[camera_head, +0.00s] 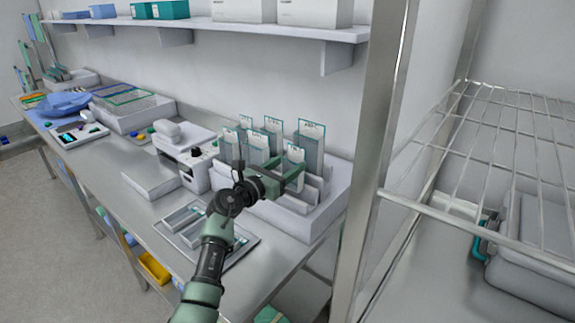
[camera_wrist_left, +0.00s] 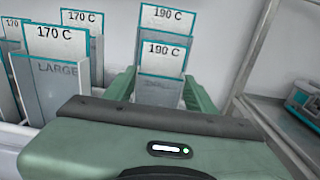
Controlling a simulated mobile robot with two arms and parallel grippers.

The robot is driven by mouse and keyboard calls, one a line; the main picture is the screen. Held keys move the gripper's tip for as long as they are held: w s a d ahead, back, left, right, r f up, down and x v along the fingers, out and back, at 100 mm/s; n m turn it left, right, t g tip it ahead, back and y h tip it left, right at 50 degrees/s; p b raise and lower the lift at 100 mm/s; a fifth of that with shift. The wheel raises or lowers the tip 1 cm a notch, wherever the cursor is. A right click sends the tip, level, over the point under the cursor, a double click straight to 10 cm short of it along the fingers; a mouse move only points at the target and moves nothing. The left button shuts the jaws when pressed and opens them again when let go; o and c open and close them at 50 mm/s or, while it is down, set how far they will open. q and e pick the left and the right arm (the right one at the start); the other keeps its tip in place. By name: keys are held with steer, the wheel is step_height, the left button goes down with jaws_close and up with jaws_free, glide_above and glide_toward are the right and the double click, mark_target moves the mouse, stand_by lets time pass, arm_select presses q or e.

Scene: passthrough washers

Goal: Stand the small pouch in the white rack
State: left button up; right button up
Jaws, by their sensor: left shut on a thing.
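The small pouch (camera_wrist_left: 161,90), grey with a teal-edged white label reading 190 C, is upright between the fingers of my left gripper (camera_wrist_left: 160,97). In the head view the pouch (camera_head: 294,155) is above the right part of the white rack (camera_head: 290,219), and my left gripper (camera_head: 284,178) is shut on it. The pouch's lower edge is hidden by the gripper, so I cannot tell whether it touches the rack. A taller 190 C pouch (camera_wrist_left: 164,20) stands right behind it. My right gripper is not in view.
Several pouches, including a large 170 C pouch (camera_wrist_left: 60,75), stand in the rack to the left. A metal tray (camera_head: 247,238) with grey pouches lies in front of the rack. A steel post (camera_head: 378,150) rises close to the right. A wall shelf (camera_head: 230,30) runs above.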

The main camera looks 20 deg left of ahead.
arm_select(q)
steer(key=shift+f+b, duration=1.5)
steer(key=shift+f, duration=0.8)
steer(key=o, duration=1.5)
